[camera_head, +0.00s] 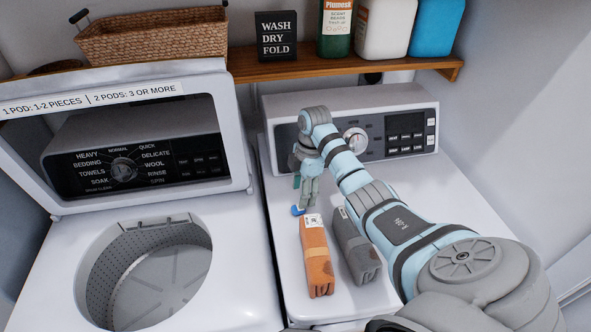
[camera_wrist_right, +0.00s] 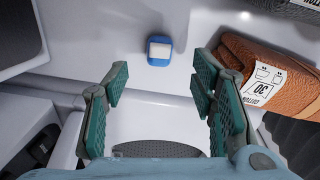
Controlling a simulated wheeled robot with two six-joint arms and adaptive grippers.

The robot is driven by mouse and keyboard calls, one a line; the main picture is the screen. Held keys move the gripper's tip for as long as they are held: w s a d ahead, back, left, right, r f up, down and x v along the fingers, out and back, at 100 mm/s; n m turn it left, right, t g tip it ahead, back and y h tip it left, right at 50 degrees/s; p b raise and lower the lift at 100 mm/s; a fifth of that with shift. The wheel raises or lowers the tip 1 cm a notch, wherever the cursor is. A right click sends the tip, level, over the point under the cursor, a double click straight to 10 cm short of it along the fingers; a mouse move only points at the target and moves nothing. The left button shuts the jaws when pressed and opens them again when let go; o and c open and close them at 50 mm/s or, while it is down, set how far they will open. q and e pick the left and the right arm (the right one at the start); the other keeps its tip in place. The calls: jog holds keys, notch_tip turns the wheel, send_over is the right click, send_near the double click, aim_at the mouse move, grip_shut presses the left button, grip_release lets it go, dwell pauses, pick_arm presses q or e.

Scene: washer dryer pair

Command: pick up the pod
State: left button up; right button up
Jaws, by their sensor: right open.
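The pod (camera_head: 297,210) is a small blue piece on the dryer's white top, just left of the orange folded towel. In the right wrist view the pod (camera_wrist_right: 159,51) shows a blue body with a white face. My right gripper (camera_head: 305,190) hangs over the dryer top close to the pod and partly overlaps it in the head view. In the right wrist view my right gripper (camera_wrist_right: 160,88) is open, with nothing between its green-padded fingers. The pod lies beyond the fingertips, roughly centred between them. My left gripper is in neither view.
An orange folded towel (camera_head: 317,262) and a grey one (camera_head: 352,245) lie on the dryer (camera_head: 440,200) near the pod. The washer (camera_head: 235,265) on the left has its lid up and its drum open. A wooden shelf (camera_head: 350,66) with bottles and a basket hangs behind.

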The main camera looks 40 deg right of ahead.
aim_at(298, 212)
jog(key=shift+a+f, duration=0.1)
jog(key=shift+f, duration=0.55)
jog(key=f+b, duration=0.1)
jog(key=b, duration=0.1)
jog(key=f+b, duration=0.1)
jog(key=f, duration=0.1)
jog(key=f+b, duration=0.2)
jog(key=shift+w+a+f+b, duration=0.1)
jog(key=shift+w+a+b, duration=0.05)
jog(key=shift+a+b, duration=0.15)
jog(key=shift+r, duration=0.25)
jog(key=shift+c, duration=0.7)
jog(key=shift+p, duration=0.3)
jog(key=c, duration=0.8)
